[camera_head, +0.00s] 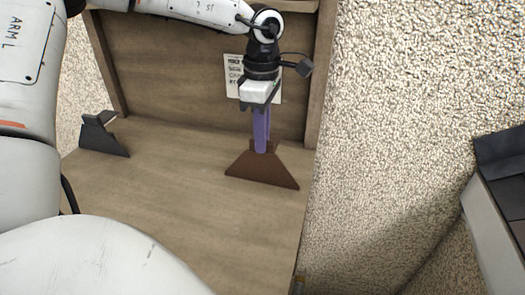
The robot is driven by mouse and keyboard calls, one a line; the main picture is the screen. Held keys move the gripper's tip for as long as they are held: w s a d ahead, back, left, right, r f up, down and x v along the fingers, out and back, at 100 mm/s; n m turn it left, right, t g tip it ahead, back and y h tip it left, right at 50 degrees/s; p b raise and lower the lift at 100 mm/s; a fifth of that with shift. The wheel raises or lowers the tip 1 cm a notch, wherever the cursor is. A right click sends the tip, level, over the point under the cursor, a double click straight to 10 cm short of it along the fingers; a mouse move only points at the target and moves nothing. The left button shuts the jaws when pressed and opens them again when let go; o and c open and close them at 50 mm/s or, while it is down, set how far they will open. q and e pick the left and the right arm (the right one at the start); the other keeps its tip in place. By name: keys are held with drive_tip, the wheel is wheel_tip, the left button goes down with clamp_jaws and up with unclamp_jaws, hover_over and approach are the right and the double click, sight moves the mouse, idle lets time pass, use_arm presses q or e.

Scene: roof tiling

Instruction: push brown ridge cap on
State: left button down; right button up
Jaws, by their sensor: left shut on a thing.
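A brown ridge cap (262,168) with a wide, sloping lower part is in the middle of the head view, in front of the wooden back panel. My left gripper (261,140) comes down from above, with purple fingers close together. It is shut on the upper part of the brown ridge cap. The fingers hide part of the cap's top. I cannot tell whether the cap's lower edge touches the wooden board. My right gripper is not in view.
A dark grey cap-like piece (102,135) stands at the left of the wooden board (190,205). A paper with writing (233,75) is on the back panel (165,60). A dark-topped structure (503,175) stands at the right, across speckled floor (410,110).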

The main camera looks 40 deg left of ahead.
use_arm(q)
drive_tip(key=shift+r+p, duration=0.75)
drive_tip(key=shift+r, duration=0.45)
drive_tip(key=shift+r+p, duration=0.8)
drive_tip(key=shift+r, duration=0.55)
